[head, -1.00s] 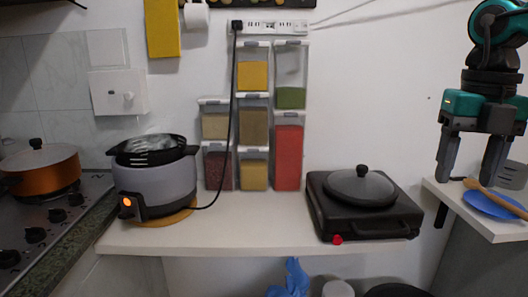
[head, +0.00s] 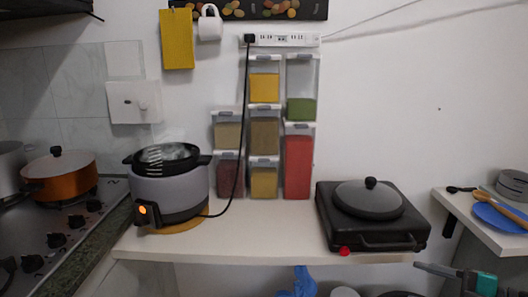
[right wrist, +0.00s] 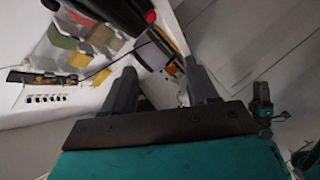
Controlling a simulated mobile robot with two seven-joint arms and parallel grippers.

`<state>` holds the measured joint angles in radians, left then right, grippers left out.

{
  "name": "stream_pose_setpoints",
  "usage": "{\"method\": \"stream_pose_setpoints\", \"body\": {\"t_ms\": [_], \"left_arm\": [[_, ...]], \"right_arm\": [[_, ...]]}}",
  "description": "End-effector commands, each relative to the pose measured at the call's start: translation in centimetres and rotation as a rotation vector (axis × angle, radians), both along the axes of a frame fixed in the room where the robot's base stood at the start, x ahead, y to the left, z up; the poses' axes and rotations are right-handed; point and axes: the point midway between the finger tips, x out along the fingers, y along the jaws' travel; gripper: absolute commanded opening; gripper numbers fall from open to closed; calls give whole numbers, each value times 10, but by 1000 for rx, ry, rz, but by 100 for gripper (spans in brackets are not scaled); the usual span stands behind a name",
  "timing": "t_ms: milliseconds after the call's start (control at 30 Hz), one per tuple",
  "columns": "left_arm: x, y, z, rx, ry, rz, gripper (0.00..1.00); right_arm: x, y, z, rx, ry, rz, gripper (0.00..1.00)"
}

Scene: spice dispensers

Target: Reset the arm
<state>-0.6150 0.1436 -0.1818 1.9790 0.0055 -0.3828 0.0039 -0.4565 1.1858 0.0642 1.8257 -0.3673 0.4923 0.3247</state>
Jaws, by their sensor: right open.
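My right gripper (right wrist: 163,82) is open in the right wrist view, its two dark fingers apart with nothing between them. In the head view part of the right arm and gripper (head: 450,273) shows low at the right edge, below the side shelf; the rest is cut off. The spice dispensers (head: 265,135) stand stacked against the wall at the back of the white counter, with yellow, green, red and brown contents. They also appear tilted at the upper left of the right wrist view (right wrist: 68,45), apart from the fingers.
A grey cooker (head: 172,187) stands left on the white counter (head: 270,235); a lidded pan (head: 368,200) sits on a black burner (head: 372,238) at right. The counter between is clear. A side shelf (head: 470,222) holds a blue plate (head: 498,217). An orange pot (head: 60,178) is far left.

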Motion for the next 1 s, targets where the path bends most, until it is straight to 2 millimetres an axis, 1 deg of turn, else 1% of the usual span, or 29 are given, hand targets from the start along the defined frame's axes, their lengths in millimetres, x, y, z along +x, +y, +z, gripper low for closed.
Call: {"method": "stream_pose_setpoints", "body": {"t_ms": [33,167,200,267,367,400,467,500,600,700,733,833,1000], "left_arm": [[0,1,4,1,1,2,58],[0,2,9,2,-6,4,58],[0,3,11,4,-9,5,58],[1,3,13,4,-12,5,58],[0,5,15,8,-9,8,58],[-1,6,15,9,-6,8,58],[-3,7,14,13,-2,10,58],[-3,8,15,14,0,11,58],[-4,10,16,18,1,15,58],[-4,12,18,19,-3,17,58],[-4,12,18,19,-5,17,58],[-4,12,19,20,-7,17,58],[-5,12,17,19,-5,17,58]], "right_arm": [[-5,4,-15,76,22,-83,58],[-19,13,-56,223,101,-287,58],[-24,18,-69,266,133,-348,58],[-34,27,-88,327,189,-438,58],[-52,48,-119,423,298,-574,58],[-60,59,-131,459,346,-625,58],[-72,77,-146,512,422,-692,58],[-80,89,-155,544,473,-733,58],[-97,119,-172,609,590,-809,58],[-109,144,-181,655,680,-852,58],[-112,150,-183,664,699,-860,58],[-117,161,-186,683,743,-877,58],[-119,165,-187,688,756,-881,58]]}}
